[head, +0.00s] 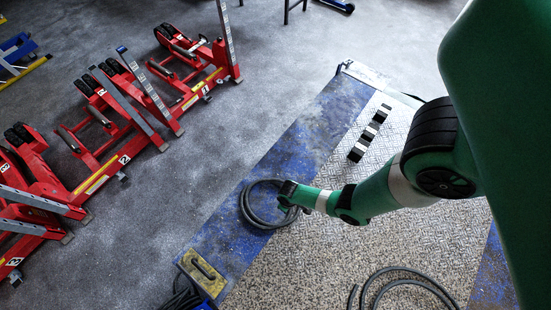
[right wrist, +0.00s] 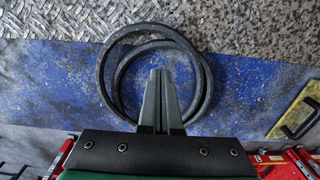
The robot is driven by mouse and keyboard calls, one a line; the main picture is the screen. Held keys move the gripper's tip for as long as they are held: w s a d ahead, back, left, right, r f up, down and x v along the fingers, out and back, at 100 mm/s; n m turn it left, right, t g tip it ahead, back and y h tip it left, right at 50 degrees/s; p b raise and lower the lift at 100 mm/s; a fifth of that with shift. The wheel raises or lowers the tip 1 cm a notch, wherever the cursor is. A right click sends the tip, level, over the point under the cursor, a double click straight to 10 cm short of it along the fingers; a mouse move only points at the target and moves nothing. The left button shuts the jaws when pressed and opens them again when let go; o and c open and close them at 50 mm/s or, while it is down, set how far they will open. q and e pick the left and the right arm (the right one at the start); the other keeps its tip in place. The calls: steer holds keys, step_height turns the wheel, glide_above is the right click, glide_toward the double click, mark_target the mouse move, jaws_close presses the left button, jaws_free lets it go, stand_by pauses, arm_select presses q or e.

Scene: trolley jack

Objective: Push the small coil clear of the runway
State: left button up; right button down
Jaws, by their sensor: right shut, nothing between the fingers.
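A small dark coil (head: 246,212) of hose or cable lies flat on the blue painted strip (head: 310,135) along the left side of the patterned metal runway (head: 330,235). In the right wrist view the coil (right wrist: 104,78) forms a loose double ring around my fingertips. My right gripper (head: 286,193) is at the right side of the ring in the head view. In the right wrist view my right gripper (right wrist: 160,75) is shut and empty, its fingers pointing into the ring. Contact with the coil cannot be told. My left gripper is not in view.
A larger hose coil (head: 372,285) lies on the runway at the bottom edge. A black-and-white marker (head: 369,133) lies on the plate. Red jacks (head: 100,165) stand left; grey floor between is clear.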

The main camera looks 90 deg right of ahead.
mark_target(292, 219)
step_height(292, 219, down, 10)
steer(key=b, duration=0.8)
steer(key=shift+f, duration=0.15)
steer(key=s, duration=0.1)
steer(key=s+a+p, duration=0.1)
steer(key=s+a, duration=0.1)
steer(key=shift+r+p, duration=0.35)
steer(key=shift+s, duration=0.2)
